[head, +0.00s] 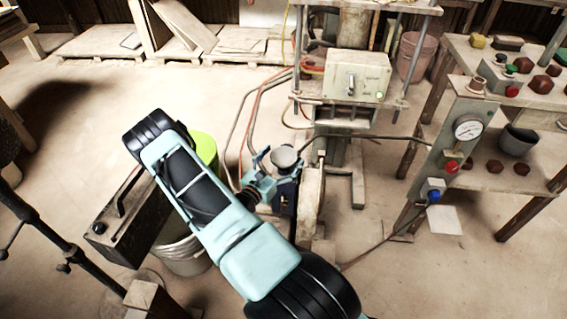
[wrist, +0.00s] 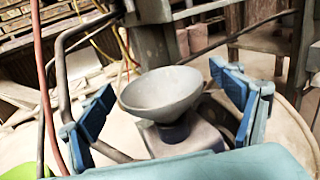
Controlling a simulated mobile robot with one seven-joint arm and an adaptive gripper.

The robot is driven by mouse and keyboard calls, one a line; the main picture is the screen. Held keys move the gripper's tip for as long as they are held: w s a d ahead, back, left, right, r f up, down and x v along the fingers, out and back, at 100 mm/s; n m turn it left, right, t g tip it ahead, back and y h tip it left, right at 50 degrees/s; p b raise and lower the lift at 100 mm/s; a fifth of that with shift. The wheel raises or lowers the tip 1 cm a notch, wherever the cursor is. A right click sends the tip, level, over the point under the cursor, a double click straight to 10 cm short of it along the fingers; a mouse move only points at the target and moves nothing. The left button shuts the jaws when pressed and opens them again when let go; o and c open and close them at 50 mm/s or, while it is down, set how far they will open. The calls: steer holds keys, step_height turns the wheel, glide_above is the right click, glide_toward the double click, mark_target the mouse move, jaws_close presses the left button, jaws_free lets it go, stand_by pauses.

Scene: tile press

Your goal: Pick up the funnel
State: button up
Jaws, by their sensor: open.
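The funnel is a grey, wide-mouthed cone (wrist: 162,92) in the wrist view. It stands upright, with its lower end at a dark block or stand (wrist: 180,138). It also shows as a small grey cone in the head view (head: 286,159). My gripper (wrist: 166,95) is open, with one blue finger to the left of the funnel and the other to its right. Gaps show between the fingers and the cone. The funnel's spout is mostly hidden. In the head view my gripper (head: 276,162) is beside the funnel, partly covered by my arm.
A press with a control box (head: 345,76) stands just behind the funnel, with hoses beside it. A gauge panel (head: 449,150) and a table of red tiles (head: 540,84) are at the right. A green bucket (head: 203,147) and a pale bucket (head: 183,252) are near my arm.

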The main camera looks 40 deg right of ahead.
steer(key=shift+d, duration=0.15)
steer(key=c, duration=1.2)
steer(key=shift+c, duration=0.4)
steer(key=shift+r, duration=0.15)
